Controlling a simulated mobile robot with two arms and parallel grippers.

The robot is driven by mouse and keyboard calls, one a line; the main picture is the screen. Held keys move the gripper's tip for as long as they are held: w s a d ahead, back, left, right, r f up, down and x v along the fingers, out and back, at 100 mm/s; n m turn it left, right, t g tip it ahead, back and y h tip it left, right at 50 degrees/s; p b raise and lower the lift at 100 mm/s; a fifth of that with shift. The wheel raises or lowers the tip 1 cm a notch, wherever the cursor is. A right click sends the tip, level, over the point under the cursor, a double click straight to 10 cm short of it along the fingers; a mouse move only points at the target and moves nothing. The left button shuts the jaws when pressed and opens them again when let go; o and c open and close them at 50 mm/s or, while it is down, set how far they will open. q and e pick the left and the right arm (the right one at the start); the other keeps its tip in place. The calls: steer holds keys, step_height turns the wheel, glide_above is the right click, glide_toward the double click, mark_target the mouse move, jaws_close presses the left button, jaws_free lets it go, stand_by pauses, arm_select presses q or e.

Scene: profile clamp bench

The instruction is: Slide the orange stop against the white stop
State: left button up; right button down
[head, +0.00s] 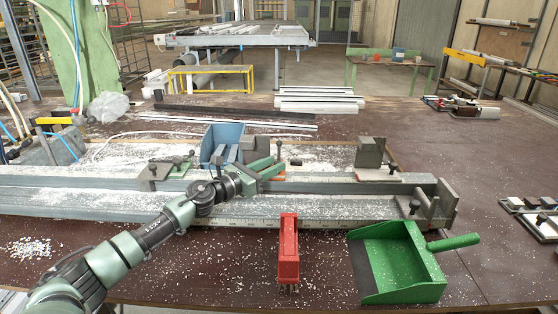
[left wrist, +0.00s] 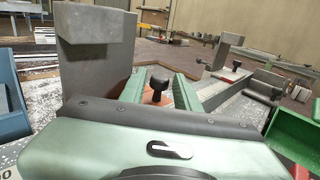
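The orange stop has a tall grey block (head: 248,149), an orange base (head: 278,179) and a black knob (head: 279,149). It sits on the grey profile rail (head: 330,187). My left gripper (head: 277,166) is at the stop, its green fingers spread. In the left wrist view the stop's black knob (left wrist: 159,80) and orange base (left wrist: 154,98) show between the fingers, with a gap on both sides. The white stop (head: 370,153) stands further right on the rail, apart from the orange one. It also shows in the left wrist view (left wrist: 228,48). My right gripper is out of view.
A blue bin (head: 222,138) stands behind the rail. A red brush (head: 288,250) and a green dustpan (head: 400,262) lie in front. A grey end block (head: 446,203) closes the rail's right end. White chips are scattered around. The rail between the stops looks clear.

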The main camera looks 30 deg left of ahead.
arm_select(q)
steer(key=shift+x, duration=1.3)
steer(key=shift+c, duration=0.3)
jaws_close()
